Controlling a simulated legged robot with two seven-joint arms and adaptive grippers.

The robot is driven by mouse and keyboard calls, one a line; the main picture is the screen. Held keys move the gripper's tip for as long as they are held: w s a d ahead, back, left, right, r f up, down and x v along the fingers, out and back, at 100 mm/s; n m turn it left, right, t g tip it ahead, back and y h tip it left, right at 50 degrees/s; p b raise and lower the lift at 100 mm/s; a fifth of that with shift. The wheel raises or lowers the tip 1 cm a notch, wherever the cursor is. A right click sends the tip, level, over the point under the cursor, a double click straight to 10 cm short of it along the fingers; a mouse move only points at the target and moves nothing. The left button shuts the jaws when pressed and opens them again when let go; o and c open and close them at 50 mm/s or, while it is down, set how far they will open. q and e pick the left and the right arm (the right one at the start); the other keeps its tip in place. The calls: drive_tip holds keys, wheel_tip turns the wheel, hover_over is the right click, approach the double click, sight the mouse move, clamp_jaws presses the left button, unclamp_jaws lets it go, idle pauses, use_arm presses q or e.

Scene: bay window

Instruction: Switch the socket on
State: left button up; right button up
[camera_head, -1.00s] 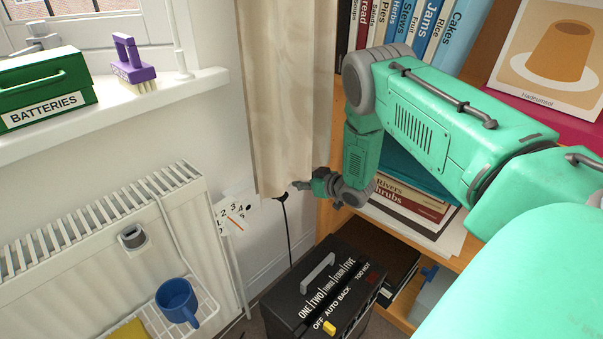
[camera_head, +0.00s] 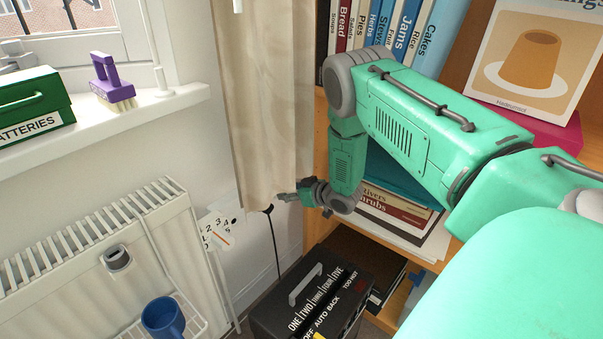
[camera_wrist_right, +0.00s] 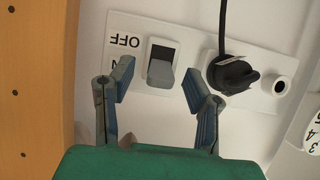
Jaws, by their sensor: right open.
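The white socket panel (camera_wrist_right: 195,58) fills the middle of the right wrist view, with an "OFF" label and a partly hidden label below it. Its grey rocker switch (camera_wrist_right: 162,65) sits beside the labels. A black plug (camera_wrist_right: 235,76) with a cord is in the panel to the right of the switch. My right gripper (camera_wrist_right: 158,76) is open, its fingers on either side of the switch with nothing between them; contact cannot be told. In the head view my right gripper (camera_head: 289,197) is by the curtain's lower edge, which hides most of the socket. My left gripper is not in view.
A beige curtain (camera_head: 262,100) hangs beside the right gripper. A wooden bookshelf (camera_head: 312,175) with books stands to the right. A black heater box (camera_head: 275,315) stands below. A white radiator (camera_head: 90,260) with a blue mug (camera_head: 162,318) is at left.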

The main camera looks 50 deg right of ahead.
drive_tip(key=a+v, duration=0.1)
drive_tip(key=v, duration=0.9)
drive_tip(key=shift+s+d, duration=0.25)
drive_tip(key=shift+d, duration=0.3)
